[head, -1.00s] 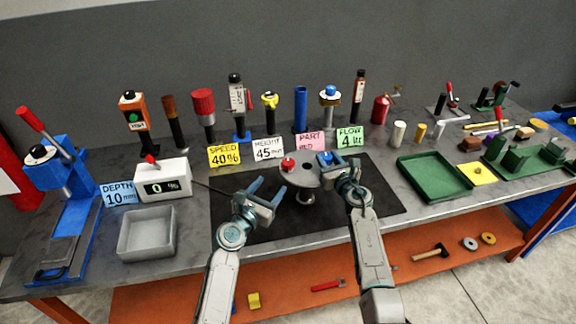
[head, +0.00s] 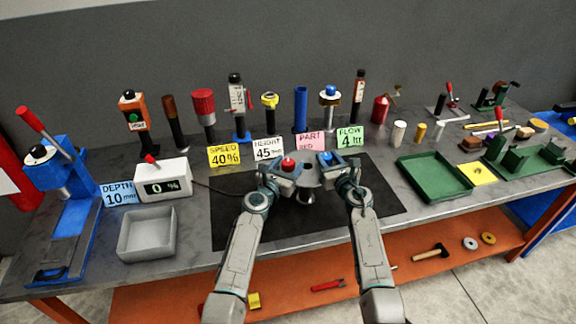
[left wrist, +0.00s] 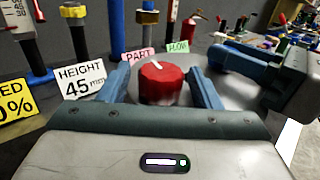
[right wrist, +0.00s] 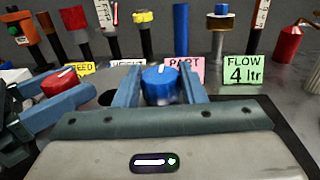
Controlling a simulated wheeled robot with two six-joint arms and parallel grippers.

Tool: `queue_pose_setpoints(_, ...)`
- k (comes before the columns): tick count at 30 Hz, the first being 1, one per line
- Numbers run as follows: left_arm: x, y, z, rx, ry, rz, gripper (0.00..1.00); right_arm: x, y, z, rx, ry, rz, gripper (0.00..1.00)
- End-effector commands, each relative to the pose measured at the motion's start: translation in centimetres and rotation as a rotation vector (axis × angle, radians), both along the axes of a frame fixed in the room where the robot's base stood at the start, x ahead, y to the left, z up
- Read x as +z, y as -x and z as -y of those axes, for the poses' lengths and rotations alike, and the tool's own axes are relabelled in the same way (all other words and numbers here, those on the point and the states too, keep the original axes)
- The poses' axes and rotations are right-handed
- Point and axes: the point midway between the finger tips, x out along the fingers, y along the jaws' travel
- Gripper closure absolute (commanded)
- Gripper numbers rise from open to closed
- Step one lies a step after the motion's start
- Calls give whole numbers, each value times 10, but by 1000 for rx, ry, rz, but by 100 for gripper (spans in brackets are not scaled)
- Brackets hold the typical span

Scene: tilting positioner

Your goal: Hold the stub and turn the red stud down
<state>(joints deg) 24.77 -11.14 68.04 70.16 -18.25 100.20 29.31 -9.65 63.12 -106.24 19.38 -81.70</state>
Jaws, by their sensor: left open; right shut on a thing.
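A grey round plate (head: 308,172) on a short pedestal stands on the black mat, with a red stud on its left and a blue stub on its right. The red stud (head: 288,162) has a white mark on top, seen in the left wrist view (left wrist: 161,83). My left gripper (head: 286,171) is open, with one finger on each side of the red stud. My right gripper (head: 330,163) is shut on the blue stub, which shows between its fingers in the right wrist view (right wrist: 160,85). The lower part of the pedestal is partly hidden by my left gripper.
Behind the plate stand a pink PART card (head: 311,141), a green FLOW card (head: 349,138) and several upright tools. The mat's front (head: 308,226) is clear.

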Motion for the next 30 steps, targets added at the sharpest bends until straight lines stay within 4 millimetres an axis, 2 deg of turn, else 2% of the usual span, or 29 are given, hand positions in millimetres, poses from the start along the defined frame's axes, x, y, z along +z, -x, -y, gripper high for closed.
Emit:
queue_pose_setpoints(9, 0, -2, 1, 0, 0, 0, 44, 0, 0, 0, 0, 0, 0, 100)
queue_pose_setpoints(15, 0, -2, 0, 1, 0, 0, 83, 0, 0, 0, 0, 0, 0, 100)
queue_pose_setpoints(16, 0, -2, 0, 1, 0, 0, 85, 0, 0, 0, 0, 0, 0, 100)
queue_pose_setpoints(23, 0, -2, 0, -13, 0, -1, 85, 0, 0, 0, 0, 0, 0, 100)
queue_pose_setpoints(30, -1, -3, -1, -112, -3, -2, 85, 0, 0, 0, 0, 0, 0, 100)
